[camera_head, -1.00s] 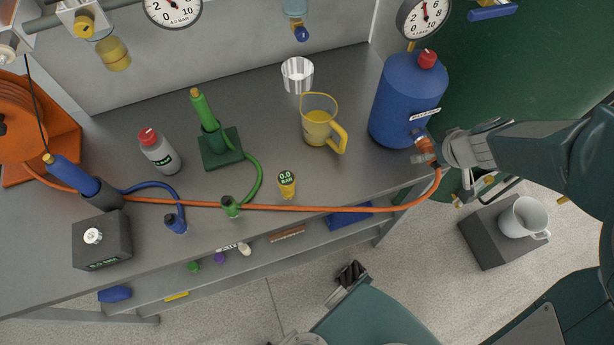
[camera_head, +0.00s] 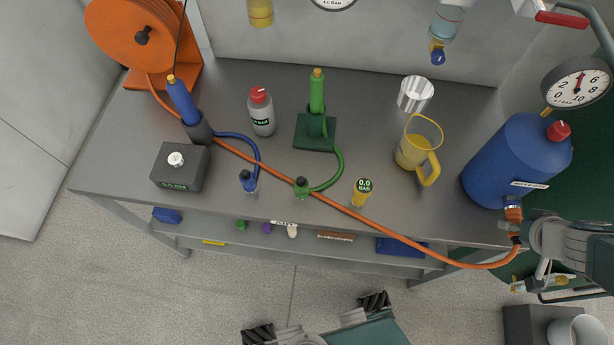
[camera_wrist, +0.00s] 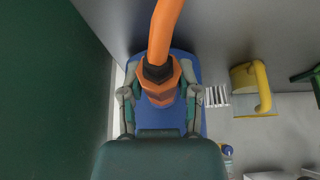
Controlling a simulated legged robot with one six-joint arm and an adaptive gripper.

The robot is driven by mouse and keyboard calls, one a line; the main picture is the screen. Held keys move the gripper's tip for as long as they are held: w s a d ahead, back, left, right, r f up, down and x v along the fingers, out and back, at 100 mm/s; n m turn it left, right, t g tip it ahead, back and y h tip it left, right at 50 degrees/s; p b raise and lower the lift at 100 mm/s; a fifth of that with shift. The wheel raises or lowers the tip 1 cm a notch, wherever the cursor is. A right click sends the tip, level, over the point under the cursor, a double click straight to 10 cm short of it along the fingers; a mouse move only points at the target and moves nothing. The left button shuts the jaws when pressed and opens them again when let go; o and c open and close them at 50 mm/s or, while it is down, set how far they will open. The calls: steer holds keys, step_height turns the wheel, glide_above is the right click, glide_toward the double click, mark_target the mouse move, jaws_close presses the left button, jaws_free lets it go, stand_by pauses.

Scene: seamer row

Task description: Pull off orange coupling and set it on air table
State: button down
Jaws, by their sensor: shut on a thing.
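The orange coupling (camera_wrist: 160,82) ends the orange hose (camera_wrist: 165,30) at the lower side of the blue tank (camera_head: 520,160). In the wrist view my gripper (camera_wrist: 159,96) has a finger on each side of the coupling and is shut on it. In the head view my gripper (camera_head: 528,232) is at the right, just below the tank, and partly hides the coupling (camera_head: 513,213). The coupling is still against the tank's front; whether it is seated cannot be told. The grey table (camera_head: 100,165) holds the tank at its right end.
The hose runs along the table to an orange reel (camera_head: 135,35). A yellow jug (camera_head: 412,158) stands left of the tank. Blue (camera_head: 182,100) and green (camera_head: 317,95) tools stand in holders, with a grey bottle (camera_head: 262,115) between.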

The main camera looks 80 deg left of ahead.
steer(key=shift+s+d+f, duration=0.1)
steer(key=shift+s+d, duration=0.1)
steer(key=shift+d, duration=0.3)
steer(key=shift+s+d, duration=0.35)
steer(key=shift+d, duration=0.55)
steer(key=shift+s+d, duration=0.35)
steer(key=shift+d, duration=0.5)
